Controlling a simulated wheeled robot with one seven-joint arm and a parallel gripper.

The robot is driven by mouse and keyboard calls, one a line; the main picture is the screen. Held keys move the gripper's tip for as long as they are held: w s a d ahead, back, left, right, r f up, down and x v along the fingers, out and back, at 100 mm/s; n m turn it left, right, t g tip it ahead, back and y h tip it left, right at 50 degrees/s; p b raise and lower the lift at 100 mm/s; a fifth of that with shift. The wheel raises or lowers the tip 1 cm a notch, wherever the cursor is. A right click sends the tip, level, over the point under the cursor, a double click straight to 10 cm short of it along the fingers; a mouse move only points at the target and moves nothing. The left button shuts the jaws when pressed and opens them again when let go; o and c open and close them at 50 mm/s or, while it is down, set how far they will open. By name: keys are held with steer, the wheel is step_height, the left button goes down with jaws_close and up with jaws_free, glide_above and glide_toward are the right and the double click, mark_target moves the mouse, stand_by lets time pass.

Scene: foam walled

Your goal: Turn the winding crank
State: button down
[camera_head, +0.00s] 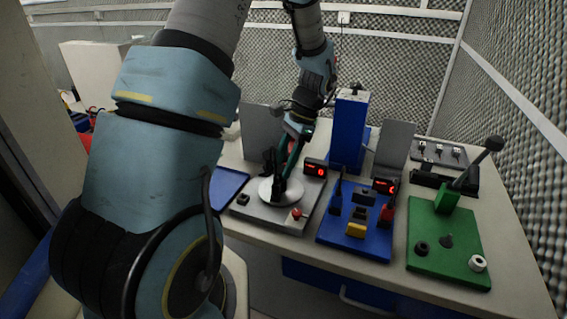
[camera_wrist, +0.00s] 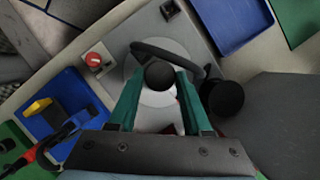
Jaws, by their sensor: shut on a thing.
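The winding crank is a pale round disc (camera_head: 267,193) with black parts on a grey base plate (camera_head: 250,211). In the wrist view the disc (camera_wrist: 152,98) lies below my fingers, with a black curved bar beside it. My gripper (camera_head: 282,178) has green fingers pointing down over the disc. In the wrist view my gripper (camera_wrist: 160,80) is shut on a round black knob (camera_wrist: 159,74), the crank's handle, between the fingertips. A second black knob (camera_wrist: 223,98) stands to the right. In the head view the fingers partly hide the handle.
A red button (camera_head: 296,213) and a red-digit display (camera_head: 314,168) sit by the crank. A blue panel (camera_head: 340,240) with switches and a green panel (camera_head: 448,262) with a lever stand to the right. A blue tray (camera_head: 228,184) lies left. A tall blue box (camera_head: 348,135) stands behind.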

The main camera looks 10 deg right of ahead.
steer(key=shift+s+m+t, duration=0.15)
steer(key=shift+m+t, duration=0.5)
steer(key=shift+m, duration=0.95)
steer(key=shift+s+m+t, duration=0.1)
steer(key=shift+m+t, duration=0.55)
steer(key=shift+m, duration=0.95)
steer(key=shift+m, duration=0.4)
steer(key=shift+c, duration=1.8)
jaws_free()
steer(key=b+v, duration=0.2)
steer(key=v, duration=0.8)
steer(key=shift+s+d+r, duration=0.15)
steer(key=shift+d+r, duration=0.05)
steer(key=shift+r, duration=0.15)
